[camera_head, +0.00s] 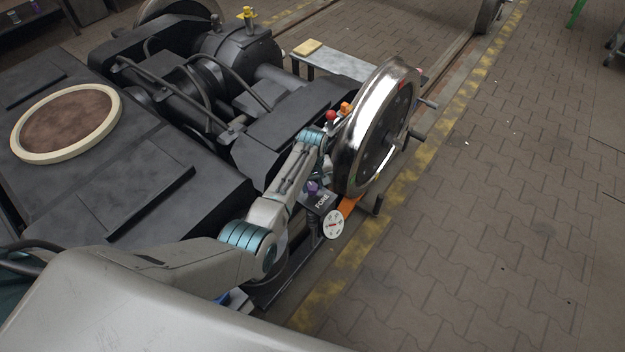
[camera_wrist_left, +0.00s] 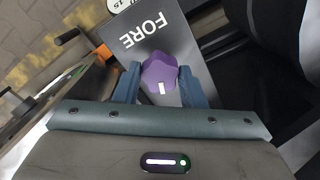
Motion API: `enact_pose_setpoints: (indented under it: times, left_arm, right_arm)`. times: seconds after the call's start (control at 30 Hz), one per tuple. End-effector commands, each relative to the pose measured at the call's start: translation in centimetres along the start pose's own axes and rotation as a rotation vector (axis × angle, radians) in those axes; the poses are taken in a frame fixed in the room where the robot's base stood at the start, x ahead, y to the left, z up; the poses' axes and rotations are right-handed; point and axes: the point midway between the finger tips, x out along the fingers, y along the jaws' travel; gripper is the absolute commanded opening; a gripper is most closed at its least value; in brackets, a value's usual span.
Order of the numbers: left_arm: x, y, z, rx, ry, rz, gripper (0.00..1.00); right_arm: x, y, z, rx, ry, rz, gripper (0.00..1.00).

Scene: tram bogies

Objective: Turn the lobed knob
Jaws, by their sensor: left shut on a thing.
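The purple lobed knob (camera_wrist_left: 161,75) sits on a grey panel (camera_wrist_left: 140,32) marked "FORE". A white mark shows on the knob's near side in the left wrist view. My left gripper (camera_wrist_left: 158,82) is shut on the knob, with one blue finger on each side of it. In the head view the knob (camera_head: 312,187) shows small at the end of my left arm, just above the "FORE" panel (camera_head: 322,201). The fingers are mostly hidden there by the arm. My right gripper is not in view.
A round white dial (camera_head: 333,224) stands just below the panel. A large shiny wheel (camera_head: 376,130) rises close beside my left wrist, with red and orange knobs (camera_head: 338,112) near it. Black bogie frame parts fill the left.

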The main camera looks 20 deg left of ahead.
Motion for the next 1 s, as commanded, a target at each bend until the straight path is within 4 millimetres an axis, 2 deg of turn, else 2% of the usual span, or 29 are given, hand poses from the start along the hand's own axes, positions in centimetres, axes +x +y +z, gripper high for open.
enact_pose_setpoints:
  times: [0.03,0.2,0.4,0.8,1.0]
  left_arm:
    - [-0.5,-0.1,0.0,0.039,0.000,-0.002,0.14]
    - [-0.4,-0.1,-0.1,0.194,0.000,-0.001,0.14]
    - [-0.4,0.0,-0.1,0.384,0.000,-0.001,0.14]
    - [-0.3,0.0,-0.1,0.764,0.001,-0.001,0.14]
    - [-0.3,0.0,-0.1,0.953,0.001,0.000,0.14]
  right_arm:
    - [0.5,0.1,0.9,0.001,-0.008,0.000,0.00]
    - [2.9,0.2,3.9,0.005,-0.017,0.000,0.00]
    - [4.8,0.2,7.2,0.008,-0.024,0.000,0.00]
    - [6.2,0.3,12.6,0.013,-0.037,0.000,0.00]
    - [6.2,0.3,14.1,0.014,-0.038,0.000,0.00]
